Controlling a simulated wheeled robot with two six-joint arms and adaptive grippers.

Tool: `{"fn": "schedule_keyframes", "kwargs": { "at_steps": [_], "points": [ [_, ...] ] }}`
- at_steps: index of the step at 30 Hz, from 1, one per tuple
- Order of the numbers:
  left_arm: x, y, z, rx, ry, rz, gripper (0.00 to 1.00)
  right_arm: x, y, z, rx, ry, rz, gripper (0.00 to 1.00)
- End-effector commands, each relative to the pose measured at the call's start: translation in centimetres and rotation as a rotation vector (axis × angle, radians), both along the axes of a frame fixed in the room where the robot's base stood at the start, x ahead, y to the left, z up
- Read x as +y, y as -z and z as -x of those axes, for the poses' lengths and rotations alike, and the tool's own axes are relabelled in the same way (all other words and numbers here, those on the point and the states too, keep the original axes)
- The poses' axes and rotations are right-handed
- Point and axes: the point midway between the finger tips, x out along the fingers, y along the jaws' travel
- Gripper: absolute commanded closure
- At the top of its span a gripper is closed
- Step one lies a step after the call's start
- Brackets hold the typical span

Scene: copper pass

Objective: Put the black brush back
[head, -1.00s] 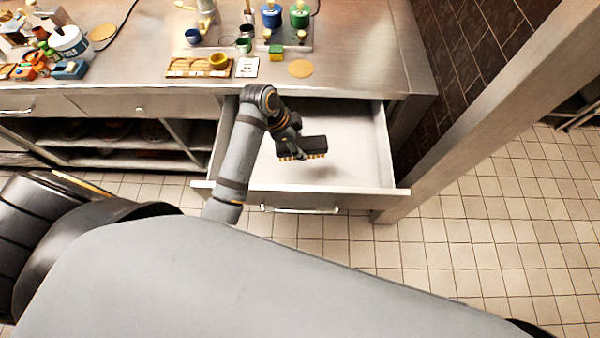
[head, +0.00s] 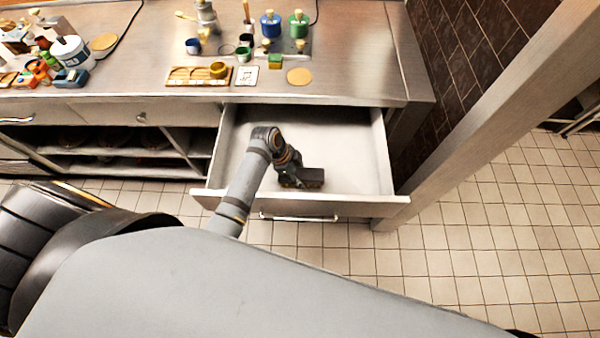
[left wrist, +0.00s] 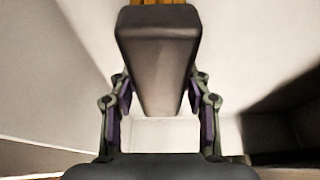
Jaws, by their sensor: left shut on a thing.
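The black brush (head: 311,177) has a dark block body and tan bristles. It is inside the open drawer (head: 351,150), near the drawer's front wall. My left gripper (head: 290,180) is shut on the brush. In the left wrist view the brush (left wrist: 157,60) fills the middle, between the two fingers of the gripper (left wrist: 160,100), with its tan bristles at the top edge. I cannot tell whether the brush touches the drawer floor. My right gripper is not in view.
The drawer is otherwise empty, with free room behind and right of the brush. The metal counter (head: 365,60) above it holds several jars, a wooden rack (head: 190,77) and a round tan disc (head: 300,76). A steel post (head: 470,130) stands to the right.

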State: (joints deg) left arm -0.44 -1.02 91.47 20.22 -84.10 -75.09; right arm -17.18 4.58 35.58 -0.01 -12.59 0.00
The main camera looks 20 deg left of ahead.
Motion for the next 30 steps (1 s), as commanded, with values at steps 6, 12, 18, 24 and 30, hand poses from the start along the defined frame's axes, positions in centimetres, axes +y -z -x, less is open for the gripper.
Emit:
{"fn": "schedule_keyframes", "kwargs": {
  "at_steps": [6, 12, 18, 24, 30],
  "points": [
    [0.0, 0.1, -0.1, -0.003, 0.000, 0.000, 0.81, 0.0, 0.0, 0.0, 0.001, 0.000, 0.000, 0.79],
    [0.0, 0.4, -0.1, -0.001, 0.001, 0.000, 0.43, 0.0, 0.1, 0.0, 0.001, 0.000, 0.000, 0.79],
    [0.0, 0.3, -0.1, -0.002, 0.000, -0.001, 0.29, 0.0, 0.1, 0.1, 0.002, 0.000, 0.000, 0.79],
    [0.0, 0.3, -0.1, -0.002, 0.000, -0.001, 0.29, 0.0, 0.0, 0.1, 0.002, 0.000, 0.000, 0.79],
    [1.0, -2.2, 0.1, -0.006, 0.001, -0.003, 0.29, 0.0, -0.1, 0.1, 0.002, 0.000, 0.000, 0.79]
  ]
}}
